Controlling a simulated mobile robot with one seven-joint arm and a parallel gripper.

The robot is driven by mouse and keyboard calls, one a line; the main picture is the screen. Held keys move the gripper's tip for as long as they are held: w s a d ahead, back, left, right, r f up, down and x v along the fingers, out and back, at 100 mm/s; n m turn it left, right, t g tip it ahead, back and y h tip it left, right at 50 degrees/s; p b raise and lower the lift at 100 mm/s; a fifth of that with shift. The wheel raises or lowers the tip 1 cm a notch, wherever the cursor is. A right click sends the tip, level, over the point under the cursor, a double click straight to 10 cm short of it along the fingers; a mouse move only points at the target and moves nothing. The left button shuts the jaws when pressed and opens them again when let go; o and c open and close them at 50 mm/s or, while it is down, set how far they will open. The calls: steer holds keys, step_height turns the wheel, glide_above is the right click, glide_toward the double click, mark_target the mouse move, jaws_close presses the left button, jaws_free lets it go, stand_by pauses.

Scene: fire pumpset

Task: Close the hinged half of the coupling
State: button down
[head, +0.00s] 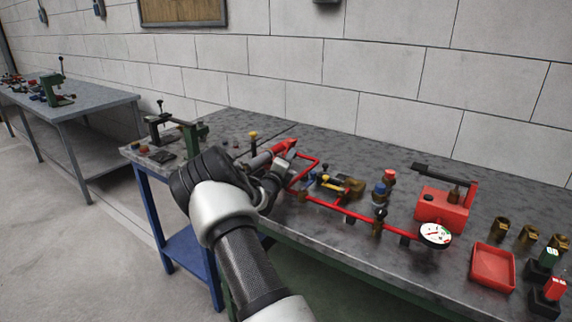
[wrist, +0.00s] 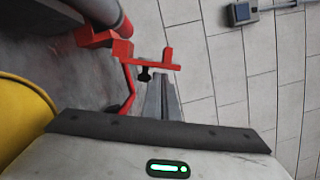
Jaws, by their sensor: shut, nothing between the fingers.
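A red coupling part (head: 284,147) sits at the end of a grey and red pipe (head: 259,160) on the bench. In the wrist view its red arm (wrist: 135,64) sticks out from the pipe (wrist: 100,12), with an upright tab and a dark bolt or knob below. I take this for the hinged half, standing swung out. My gripper (head: 283,166) is shut and empty just in front of the red part. In the wrist view its fingertips (wrist: 160,82) lie under the red arm; I cannot tell whether they touch. My arm hides part of the pipe.
Red piping (head: 340,208) runs right to a gauge (head: 435,234). A red hand pump (head: 443,205), red tray (head: 493,266) and brass fittings (head: 501,228) stand at the right. A green vise-like stand (head: 195,138) is at the left. A yellow rounded object (wrist: 22,125) is close at the wrist view's left.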

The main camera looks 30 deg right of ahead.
steer(key=shift+w+d+r, duration=0.1)
steer(key=shift+w+d, duration=0.15)
steer(key=shift+d, duration=0.15)
steer(key=shift+r, duration=0.1)
